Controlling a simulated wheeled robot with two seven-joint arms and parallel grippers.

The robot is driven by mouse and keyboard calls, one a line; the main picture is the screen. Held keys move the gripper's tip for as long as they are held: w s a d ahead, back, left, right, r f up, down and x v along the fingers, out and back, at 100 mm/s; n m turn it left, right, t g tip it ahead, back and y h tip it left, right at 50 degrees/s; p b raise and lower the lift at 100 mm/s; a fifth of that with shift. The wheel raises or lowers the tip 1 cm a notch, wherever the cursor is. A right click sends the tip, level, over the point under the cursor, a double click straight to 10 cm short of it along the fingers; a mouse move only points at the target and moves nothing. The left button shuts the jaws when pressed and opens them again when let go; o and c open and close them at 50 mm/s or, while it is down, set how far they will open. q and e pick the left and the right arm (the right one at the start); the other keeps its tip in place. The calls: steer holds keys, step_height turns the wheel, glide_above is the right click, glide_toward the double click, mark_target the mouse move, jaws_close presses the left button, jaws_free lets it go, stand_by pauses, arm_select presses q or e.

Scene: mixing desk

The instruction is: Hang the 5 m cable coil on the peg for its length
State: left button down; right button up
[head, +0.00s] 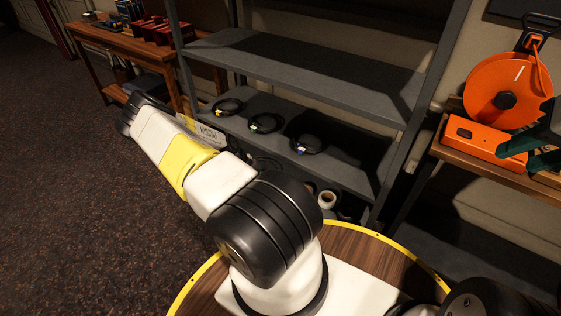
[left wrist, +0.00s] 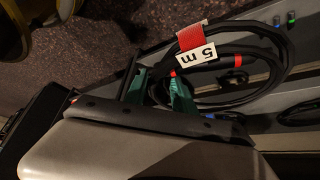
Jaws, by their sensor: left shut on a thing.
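The 5 m cable coil (left wrist: 282,62) is a black loop with red bands and a white "5 m" tag (left wrist: 196,56). My left gripper (left wrist: 160,92) is shut on it, its green fingers on the near left side of the loop. In the head view my left arm crosses the middle and hides its gripper; I cannot make out the held coil there. My right gripper (head: 522,154) is at the right edge, its green fingers apart and empty in front of the orange case. No length-marked peg can be made out in either view.
A grey shelf rack (head: 300,65) holds several black coils, including a yellow-marked one (head: 227,107), a green-marked one (head: 265,123) and a blue-marked one (head: 308,144). At right, an orange reel (head: 490,80) and orange case (head: 466,138) stand on a wooden table. Dark floor lies open at left.

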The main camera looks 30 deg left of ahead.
arm_select(q)
steer(key=w+d+r+n+y, duration=0.1)
steer(key=w+d+r+n, duration=0.1)
steer(key=d+r, duration=0.8)
steer(key=w+d+r+n+t, duration=0.1)
steer(key=w+d+r, duration=0.4)
steer(key=d+r, duration=0.5)
steer(key=w+d+r+n+y, duration=0.1)
steer(key=w+d+r+n, duration=0.2)
steer(key=d+r, duration=0.7)
step_height(320, 180, up, 14)
steer(key=shift+w+r+t+y, duration=0.15)
steer(key=shift+w+t+y, duration=0.15)
steer(key=shift+t, duration=0.1)
steer(key=shift+s, duration=0.1)
